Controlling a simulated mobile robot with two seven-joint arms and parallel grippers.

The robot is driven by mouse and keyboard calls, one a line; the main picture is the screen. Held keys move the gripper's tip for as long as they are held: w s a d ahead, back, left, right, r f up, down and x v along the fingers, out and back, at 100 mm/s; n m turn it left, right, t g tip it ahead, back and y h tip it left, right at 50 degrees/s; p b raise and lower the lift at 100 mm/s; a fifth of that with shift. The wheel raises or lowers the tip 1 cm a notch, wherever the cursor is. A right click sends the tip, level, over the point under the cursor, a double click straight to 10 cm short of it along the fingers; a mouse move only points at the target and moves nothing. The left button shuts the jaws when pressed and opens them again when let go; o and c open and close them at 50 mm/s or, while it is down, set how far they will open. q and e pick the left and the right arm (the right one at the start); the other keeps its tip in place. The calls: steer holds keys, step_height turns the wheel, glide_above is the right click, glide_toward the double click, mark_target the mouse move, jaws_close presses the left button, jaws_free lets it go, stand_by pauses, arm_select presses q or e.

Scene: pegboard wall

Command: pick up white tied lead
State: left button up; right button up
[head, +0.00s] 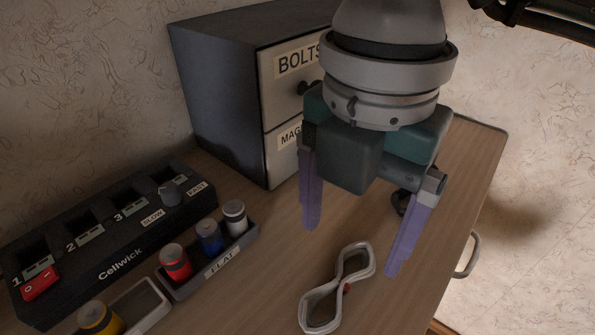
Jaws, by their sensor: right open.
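The white tied lead (361,255) lies on the wooden table, looped in a figure eight with a small red spot at its waist. My right gripper (352,245) is open and empty, pointing down above the table near the lead's far end. Its two purple fingers are spread apart, and the lead shows below and between them. I cannot tell the height of the fingertips over the lead. My left gripper is not in view.
A drawer cabinet (218,95) labelled BOLTS stands behind. A black Cellwick charger (110,248) is at left. A tray (215,268) labelled FLAT holds red, blue and white cells. A yellow-topped cell (97,316) stands at lower left. The table's right edge is close.

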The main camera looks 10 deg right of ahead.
mark_target(341, 278)
steer(key=f, duration=0.6)
steer(key=shift+s+a+f, duration=0.15)
steer(key=shift+s+f, duration=0.1)
steer(key=shift+f, duration=0.05)
jaws_close()
stand_by(0.4)
